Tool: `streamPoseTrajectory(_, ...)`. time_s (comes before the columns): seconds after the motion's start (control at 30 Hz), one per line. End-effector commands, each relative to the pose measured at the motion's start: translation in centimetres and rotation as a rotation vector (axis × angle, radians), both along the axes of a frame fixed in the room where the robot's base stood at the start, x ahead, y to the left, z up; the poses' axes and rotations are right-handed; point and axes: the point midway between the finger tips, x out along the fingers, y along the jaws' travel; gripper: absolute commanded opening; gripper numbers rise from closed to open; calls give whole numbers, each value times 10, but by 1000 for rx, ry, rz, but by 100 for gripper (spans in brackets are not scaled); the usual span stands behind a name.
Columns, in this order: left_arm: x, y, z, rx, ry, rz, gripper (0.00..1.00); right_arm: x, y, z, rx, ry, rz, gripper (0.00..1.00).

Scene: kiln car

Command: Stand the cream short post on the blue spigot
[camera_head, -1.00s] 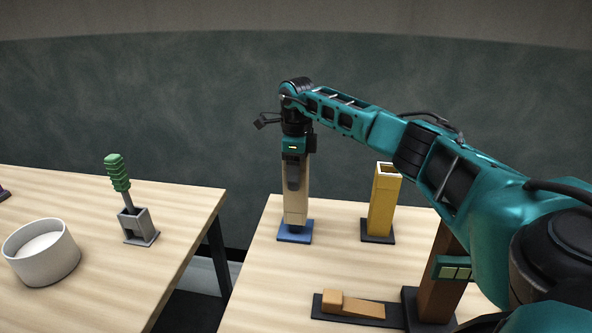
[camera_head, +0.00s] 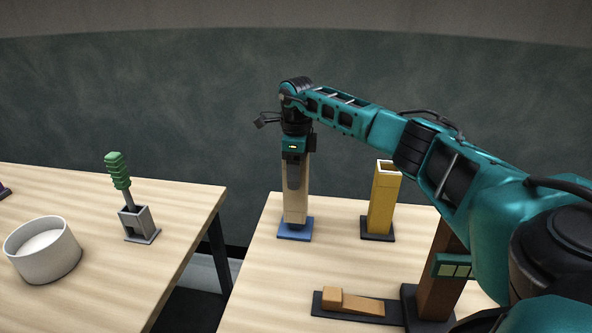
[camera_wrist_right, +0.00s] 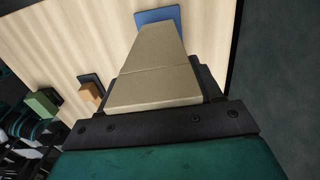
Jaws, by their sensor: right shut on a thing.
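The cream short post (camera_head: 296,203) is upright in my right gripper (camera_head: 294,176), which is shut on its upper part. The post stands over the blue spigot (camera_head: 295,234), whose flat square base shows around and below the post's lower end. The lower end is at or very close to the base; I cannot tell whether it is touching. The upright part of the spigot is hidden. In the right wrist view the post (camera_wrist_right: 154,50) runs away from the jaws to the blue base (camera_wrist_right: 170,14). My left gripper is out of view.
A hollow yellow post (camera_head: 383,200) stands on a dark base to the right. Nearer are an orange-brown wedge on a dark plate (camera_head: 318,309) and a tall brown post (camera_head: 440,275). The left table holds a white bowl (camera_head: 42,262) and a green-handled tool (camera_head: 117,170) in a grey holder.

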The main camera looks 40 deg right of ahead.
Motion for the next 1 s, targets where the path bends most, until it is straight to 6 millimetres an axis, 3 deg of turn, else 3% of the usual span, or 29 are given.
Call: streamPoseTrajectory(1.0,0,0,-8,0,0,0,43,1,0,-17,1,-4,0,20)
